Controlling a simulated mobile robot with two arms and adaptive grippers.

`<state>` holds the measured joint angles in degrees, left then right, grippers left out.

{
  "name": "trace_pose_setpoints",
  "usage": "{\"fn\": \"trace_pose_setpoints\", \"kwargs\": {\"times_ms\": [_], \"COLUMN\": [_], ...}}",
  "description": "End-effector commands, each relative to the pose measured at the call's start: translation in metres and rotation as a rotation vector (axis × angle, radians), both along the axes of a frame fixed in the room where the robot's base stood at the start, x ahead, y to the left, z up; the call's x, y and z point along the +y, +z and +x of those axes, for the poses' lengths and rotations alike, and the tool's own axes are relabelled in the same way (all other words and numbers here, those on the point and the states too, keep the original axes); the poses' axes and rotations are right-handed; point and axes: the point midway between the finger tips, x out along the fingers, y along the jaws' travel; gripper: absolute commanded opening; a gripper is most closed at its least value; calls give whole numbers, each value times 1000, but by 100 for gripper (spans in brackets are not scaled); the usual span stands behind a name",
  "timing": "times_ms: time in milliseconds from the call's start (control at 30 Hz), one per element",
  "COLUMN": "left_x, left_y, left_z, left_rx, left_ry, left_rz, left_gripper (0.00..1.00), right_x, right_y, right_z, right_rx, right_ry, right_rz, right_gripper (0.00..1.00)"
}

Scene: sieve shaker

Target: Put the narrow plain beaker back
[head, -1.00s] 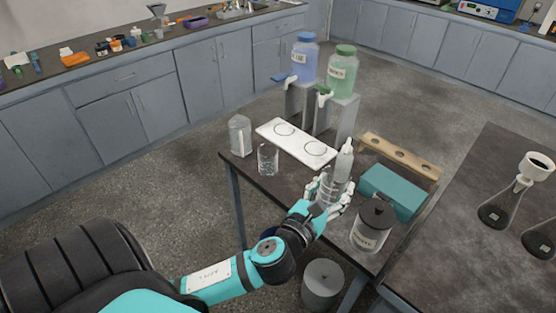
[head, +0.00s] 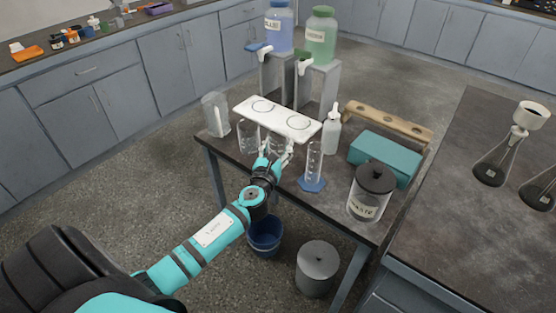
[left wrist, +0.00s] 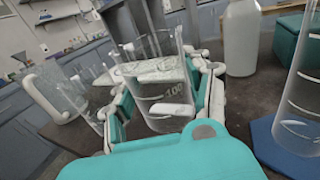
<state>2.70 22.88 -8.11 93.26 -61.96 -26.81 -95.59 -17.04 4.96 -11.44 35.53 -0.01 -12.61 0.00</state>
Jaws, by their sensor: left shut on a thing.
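My left gripper (head: 277,150) is shut on a clear glass beaker (head: 280,142) in front of the white board (head: 301,124). In the left wrist view my left gripper (left wrist: 163,100) has its fingers on both sides of this beaker (left wrist: 160,85), which is upright with white marks and a "100". I cannot tell whether its base touches the table. The white board has two ring outlines. My right gripper is not in view.
Right of my gripper stand a graduated cylinder (head: 313,163) with a blue foot, a white squeeze bottle (head: 332,132), a teal box (head: 384,160) and a black-lidded jar (head: 369,192). Stands with blue (head: 279,25) and green bottles (head: 321,38) rise behind the board.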

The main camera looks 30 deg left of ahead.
Motion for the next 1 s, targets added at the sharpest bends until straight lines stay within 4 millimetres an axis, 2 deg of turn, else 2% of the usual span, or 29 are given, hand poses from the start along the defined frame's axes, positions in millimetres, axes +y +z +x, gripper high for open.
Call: {"fn": "trace_pose_setpoints", "kwargs": {"times_ms": [100, 200, 400, 667, 700, 833, 1000], "left_x": [0, 0, 0, 0, 0, 0, 0], "left_y": [-22, -34, -36, -41, -39, -39, -39], "left_z": [0, 0, 0, 0, 0, 0, 0], "left_rx": [3, 2, 1, 1, 1, 2, 2], "left_ry": [1, 1, -1, -1, -1, -1, -1], "left_rz": [0, -1, 0, 1, 0, 0, 0], "left_gripper": [15, 15, 15, 15, 55, 72, 73], "right_x": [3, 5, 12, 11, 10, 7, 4], "right_y": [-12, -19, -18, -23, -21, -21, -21], "right_z": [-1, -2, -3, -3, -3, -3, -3], "right_rx": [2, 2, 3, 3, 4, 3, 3], "right_ry": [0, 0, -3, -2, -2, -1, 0], "right_rz": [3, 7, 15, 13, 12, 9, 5], "right_gripper": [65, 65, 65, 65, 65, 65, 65]}}
